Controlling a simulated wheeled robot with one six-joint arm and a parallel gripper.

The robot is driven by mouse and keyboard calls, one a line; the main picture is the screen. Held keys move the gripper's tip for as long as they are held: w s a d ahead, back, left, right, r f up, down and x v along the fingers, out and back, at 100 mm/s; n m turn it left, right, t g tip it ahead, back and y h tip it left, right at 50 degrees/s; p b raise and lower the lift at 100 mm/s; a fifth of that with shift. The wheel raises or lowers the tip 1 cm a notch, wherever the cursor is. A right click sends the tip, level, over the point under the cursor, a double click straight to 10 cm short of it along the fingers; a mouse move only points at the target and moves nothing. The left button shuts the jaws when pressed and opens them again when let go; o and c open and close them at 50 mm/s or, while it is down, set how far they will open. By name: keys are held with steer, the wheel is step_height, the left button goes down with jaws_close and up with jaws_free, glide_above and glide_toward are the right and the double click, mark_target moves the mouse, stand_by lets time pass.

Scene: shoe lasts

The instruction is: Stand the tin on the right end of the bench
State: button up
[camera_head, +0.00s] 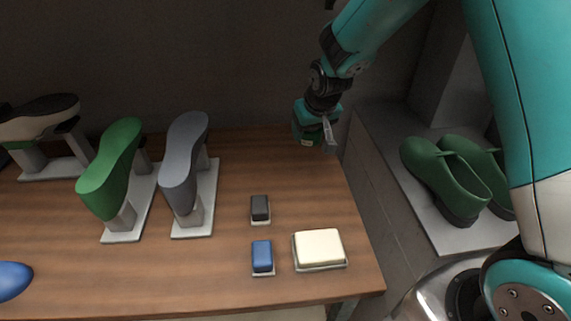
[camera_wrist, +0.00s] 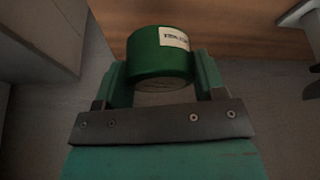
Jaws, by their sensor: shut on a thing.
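The tin is a short green cylinder with a white label. It shows large in the wrist view (camera_wrist: 160,60), between the two green fingers of my gripper (camera_wrist: 163,75). In the head view my gripper (camera_head: 318,128) is at the back right corner of the wooden bench (camera_head: 230,290). The tin (camera_head: 306,140) shows there as a small green patch with a pale label, partly hidden by the gripper. I cannot tell whether the tin touches the bench top.
A cream block (camera_head: 319,248), a blue block (camera_head: 262,256) and a dark block (camera_head: 260,208) sit toward the bench's right end. Grey (camera_head: 183,165) and green (camera_head: 112,175) shoe lasts stand left of them. Green shoes (camera_head: 445,180) rest on a grey ledge to the right.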

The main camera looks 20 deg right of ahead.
steer(key=w+a+r+b, duration=0.3)
steer(key=a+r+b, duration=0.15)
steer(key=r, duration=0.45)
steer(key=f, duration=0.6)
steer(key=f+p, duration=0.1)
steer(key=f, duration=1.2)
steer(key=shift+s+p, duration=0.25)
steer(key=shift+p, duration=0.1)
steer(key=o, duration=1)
steer(key=shift+f, duration=0.1)
steer(key=shift+c, duration=0.2)
steer(key=v, duration=1.2)
steer(key=s+a+r+n+g+y, duration=0.1)
steer(key=s+r+n, duration=0.1)
steer(key=s, duration=0.7)
steer(key=s+a+r+n+g+y, duration=0.1)
steer(key=s+r, duration=0.3)
steer(key=s, duration=0.6)
steer(key=s+a+r+n+g+y, duration=0.2)
steer(key=s+r+n, duration=0.1)
steer(key=s, duration=0.7)
steer(key=shift+s+a+g+b, duration=0.2)
steer(key=shift+a+g+b, duration=0.1)
steer(key=shift+a, duration=0.1)
